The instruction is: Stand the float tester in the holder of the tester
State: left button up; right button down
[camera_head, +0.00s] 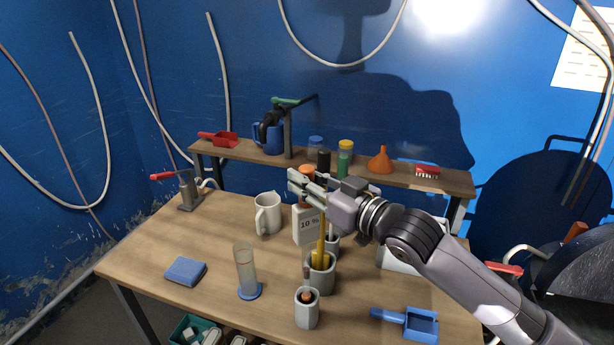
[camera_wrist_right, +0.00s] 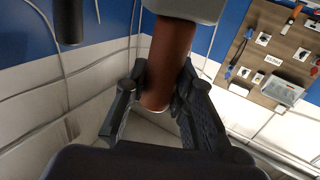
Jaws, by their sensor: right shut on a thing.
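My right gripper (camera_head: 300,184) comes in from the right, above the middle of the table. In the right wrist view its fingers (camera_wrist_right: 158,95) are shut on a reddish-brown cylinder (camera_wrist_right: 168,60), with a pale grey part at its upper end. I cannot tell surely whether this is the float tester. A yellow rod (camera_head: 321,240) shows below the gripper, its lower end at a grey pot (camera_head: 320,282). A smaller grey pot (camera_head: 307,315) stands in front with a brown-tipped thing in it. I cannot tell which pot is the tester's holder. My left gripper is out of view.
A clear cylinder on a blue foot (camera_head: 246,270), a blue sponge (camera_head: 186,270) and a white mug (camera_head: 268,214) stand left. A blue dustpan (camera_head: 421,325) lies front right. A raised shelf (camera_head: 360,172) runs along the back.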

aim_at(312, 216)
jog(key=shift+f+b, duration=1.8)
jog(key=shift+f, duration=2)
jog(key=c, duration=1.3)
grip_release()
jog(key=shift+f, duration=0.1)
jog(key=v, duration=1.2)
